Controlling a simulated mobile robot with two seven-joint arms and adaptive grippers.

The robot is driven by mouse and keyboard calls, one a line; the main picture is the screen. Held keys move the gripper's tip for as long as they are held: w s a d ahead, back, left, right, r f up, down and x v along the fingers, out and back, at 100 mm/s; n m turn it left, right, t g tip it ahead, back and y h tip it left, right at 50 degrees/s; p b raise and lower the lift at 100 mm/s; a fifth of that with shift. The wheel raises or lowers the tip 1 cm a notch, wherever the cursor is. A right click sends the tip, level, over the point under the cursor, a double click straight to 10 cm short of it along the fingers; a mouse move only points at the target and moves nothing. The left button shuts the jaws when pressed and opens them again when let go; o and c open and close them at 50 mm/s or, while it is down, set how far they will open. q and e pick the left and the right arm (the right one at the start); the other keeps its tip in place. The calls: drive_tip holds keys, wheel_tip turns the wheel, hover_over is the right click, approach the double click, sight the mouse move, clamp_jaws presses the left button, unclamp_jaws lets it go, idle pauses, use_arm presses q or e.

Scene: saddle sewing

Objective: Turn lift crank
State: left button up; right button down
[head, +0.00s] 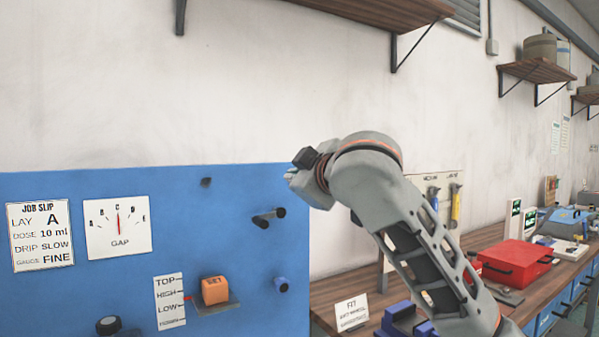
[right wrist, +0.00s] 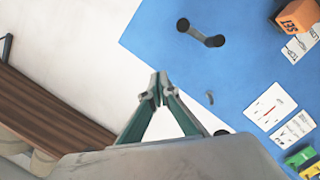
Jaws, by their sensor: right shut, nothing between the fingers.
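A dark crank (head: 268,217) with a protruding handle sits on the blue panel (head: 130,200); it also shows in the right wrist view (right wrist: 200,34). A red pointer is between HIGH and LOW. My right gripper (right wrist: 158,86) is shut and empty, apart from the crank. In the head view its fingers are mostly hidden by the wrist. My left gripper is not in view.
A wooden bench with a red case (head: 515,262) extends to the right. A shelf (head: 385,12) hangs above.

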drive_tip(key=shift+s+a+f+n+p, duration=0.15)
drive_tip(key=shift+s+a+n+p, duration=0.3)
drive_tip(key=shift+n+p, duration=0.4)
drive_tip(key=shift+a+f, duration=0.1)
drive_tip(key=shift+a, duration=0.05)
idle(1.2)
